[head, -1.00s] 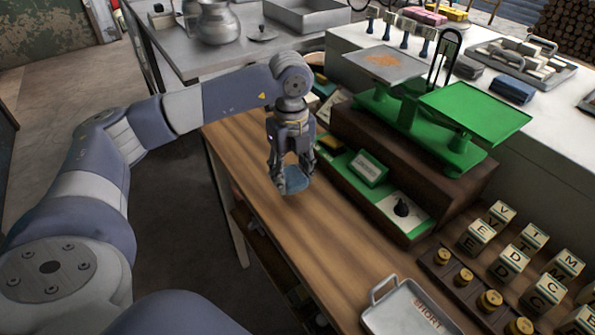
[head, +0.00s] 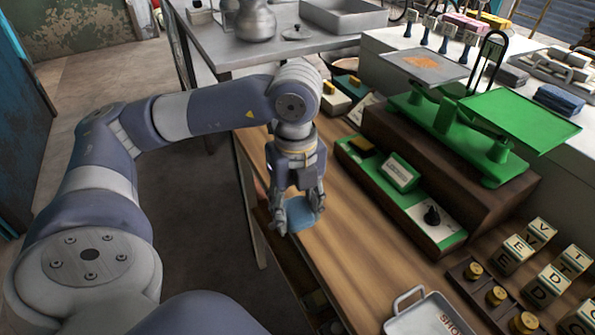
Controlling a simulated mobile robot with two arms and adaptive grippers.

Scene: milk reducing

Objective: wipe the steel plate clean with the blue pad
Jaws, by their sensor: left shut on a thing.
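My left gripper (head: 298,208) points down, shut on the blue pad (head: 310,211), near the left edge of the wooden bench. The pad is partly hidden by the fingers, and I cannot tell whether it touches the bench. The steel plate (head: 425,64) is the grey square pan of the green balance scale, with a patch of orange residue on it. It lies up and to the right of my gripper, well apart from it. My right gripper is not in view.
The green scale (head: 440,122) stands on a dark wooden block, beside a green box (head: 402,173). Lettered cubes, brass weights and a metal tray (head: 428,317) lie at lower right. A darker blue block (head: 558,98) rests on the white counter. Bare bench lies between gripper and tray.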

